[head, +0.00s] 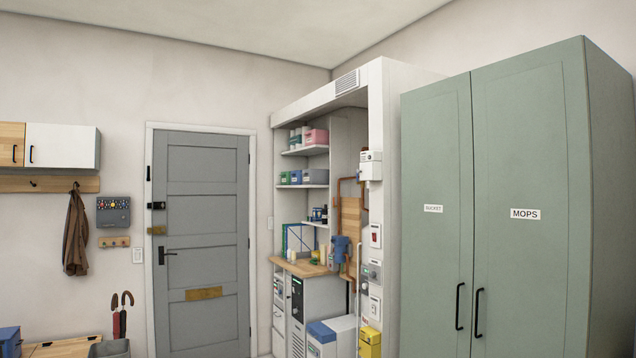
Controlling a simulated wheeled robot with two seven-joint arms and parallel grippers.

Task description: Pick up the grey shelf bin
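Small bins stand on the open shelves of the white shelf unit (374,95) right of the door. On the middle shelf, a pale grey bin (315,177) sits at the right end, beside a green bin (296,178) and a blue bin (284,178). On the upper shelf are a pink bin (316,137) and some greyish-green items (298,138), too small to make out clearly. Neither of my grippers is in view.
A closed green cabinet (530,260) marked MOPS fills the right. A grey door (202,240) is shut at centre left. A wooden counter (303,267) with small items lies below the shelves. A blue-lidded white box (332,338) and a yellow container (370,343) stand low in front.

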